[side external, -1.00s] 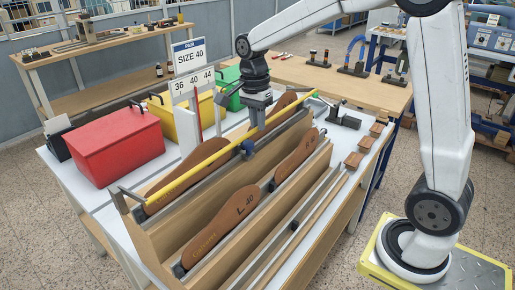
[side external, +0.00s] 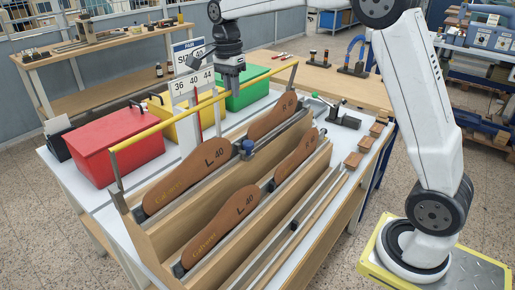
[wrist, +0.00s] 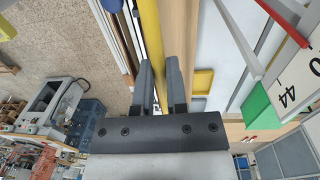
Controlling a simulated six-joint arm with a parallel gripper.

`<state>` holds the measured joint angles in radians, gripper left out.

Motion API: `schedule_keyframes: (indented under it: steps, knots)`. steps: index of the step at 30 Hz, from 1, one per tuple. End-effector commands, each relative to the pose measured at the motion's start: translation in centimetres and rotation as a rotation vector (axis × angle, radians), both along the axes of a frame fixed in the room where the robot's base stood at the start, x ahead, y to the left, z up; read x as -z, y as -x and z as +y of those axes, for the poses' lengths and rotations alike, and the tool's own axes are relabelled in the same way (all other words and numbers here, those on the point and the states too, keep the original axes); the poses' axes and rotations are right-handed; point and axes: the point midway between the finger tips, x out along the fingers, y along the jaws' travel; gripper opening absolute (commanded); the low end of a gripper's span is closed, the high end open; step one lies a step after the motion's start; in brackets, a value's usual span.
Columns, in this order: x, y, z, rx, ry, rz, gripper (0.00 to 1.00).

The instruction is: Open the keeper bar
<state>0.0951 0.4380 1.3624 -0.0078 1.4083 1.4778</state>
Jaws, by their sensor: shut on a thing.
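The yellow keeper bar (side external: 155,130) is raised above the wooden rack (side external: 160,245) on its two end arms and slants across the side view. In the wrist view the bar (wrist: 150,30) runs between my two fingers (wrist: 157,85). Brown insoles marked L 40 (side external: 180,180) and R 40 (side external: 272,118) stand in the rear slot, uncovered by the bar. More insoles stand in the front slot, one marked L 40 (side external: 222,222) and one R 40 (side external: 297,157). A dark blue knob (side external: 247,148) sits between the rear insoles.
A red bin (side external: 115,143), a yellow bin (side external: 178,122) and a green bin (side external: 247,90) stand behind the rack. A size sign (side external: 190,88) rises close behind the bar. A green-handled clamp (side external: 340,115) is at the right.

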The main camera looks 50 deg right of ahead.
Motion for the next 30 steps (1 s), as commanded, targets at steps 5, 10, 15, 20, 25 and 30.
schedule_keyframes:
  steps: [5, 10, 15, 20, 25, 30]
  knots:
    - [0.6, -1.9, 0.1, -0.001, -0.003, 0.016, 0.0]
    - [0.7, -3.7, 0.1, -0.002, -0.003, 0.019, 0.0]
    - [1.0, -5.4, 0.1, -0.002, -0.003, 0.021, 0.0]
    - [1.5, -6.7, 0.2, -0.002, -0.004, 0.021, 0.0]
    - [1.9, -7.9, 0.2, -0.002, -0.004, 0.013, 0.0]
    - [2.1, -8.4, 0.2, -0.003, -0.004, 0.011, 0.0]
